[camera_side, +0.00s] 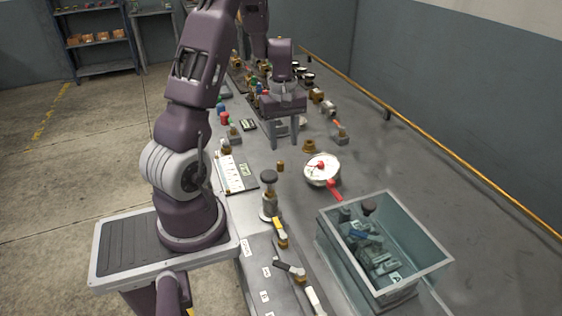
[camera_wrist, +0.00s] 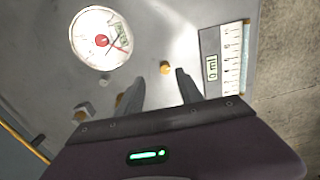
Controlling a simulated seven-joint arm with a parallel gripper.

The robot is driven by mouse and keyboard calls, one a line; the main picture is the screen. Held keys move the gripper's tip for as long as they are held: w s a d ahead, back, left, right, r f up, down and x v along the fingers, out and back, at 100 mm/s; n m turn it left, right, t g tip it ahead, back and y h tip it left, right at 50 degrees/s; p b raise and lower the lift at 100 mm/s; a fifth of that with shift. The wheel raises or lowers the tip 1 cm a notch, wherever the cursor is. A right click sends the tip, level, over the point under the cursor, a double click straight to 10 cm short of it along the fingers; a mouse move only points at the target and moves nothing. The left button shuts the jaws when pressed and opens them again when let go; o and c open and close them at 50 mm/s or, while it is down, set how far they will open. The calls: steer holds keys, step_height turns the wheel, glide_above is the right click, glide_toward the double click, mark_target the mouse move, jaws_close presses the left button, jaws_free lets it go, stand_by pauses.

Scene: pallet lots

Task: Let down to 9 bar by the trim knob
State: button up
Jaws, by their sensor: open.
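A round white gauge (camera_side: 316,178) with a red hub and red pointer lies on the bench; it also fills the upper left of the wrist view (camera_wrist: 88,52). Its numbers are too small to read. A small brass knob (camera_side: 280,166) stands on the bench left of the gauge and shows in the wrist view (camera_wrist: 166,67). A taller fitting with a dark round knob (camera_side: 268,176) stands nearer the camera. No label shows which is the trim knob. My gripper (camera_side: 283,147) is open and empty, pointing down above the bench; in the wrist view the brass knob appears just beyond its fingertips (camera_wrist: 158,77).
A glass-walled tank (camera_side: 430,245) holding dark parts stands at the front right, with a red handle (camera_side: 332,191) near it. Valves with yellow (camera_side: 279,228) and black (camera_side: 290,269) levers line the front. A panel with a scale and display (camera_side: 235,174) lies left. Many fittings crowd the back.

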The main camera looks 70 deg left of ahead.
mark_target(280, 162)
steer(key=shift+n, duration=0.3)
steer(key=f, duration=0.5)
steer(key=a+f, duration=0.1)
steer(key=f, duration=0.2)
steer(key=shift+s+f, duration=0.25)
steer(key=shift+s, duration=0.05)
jaws_close()
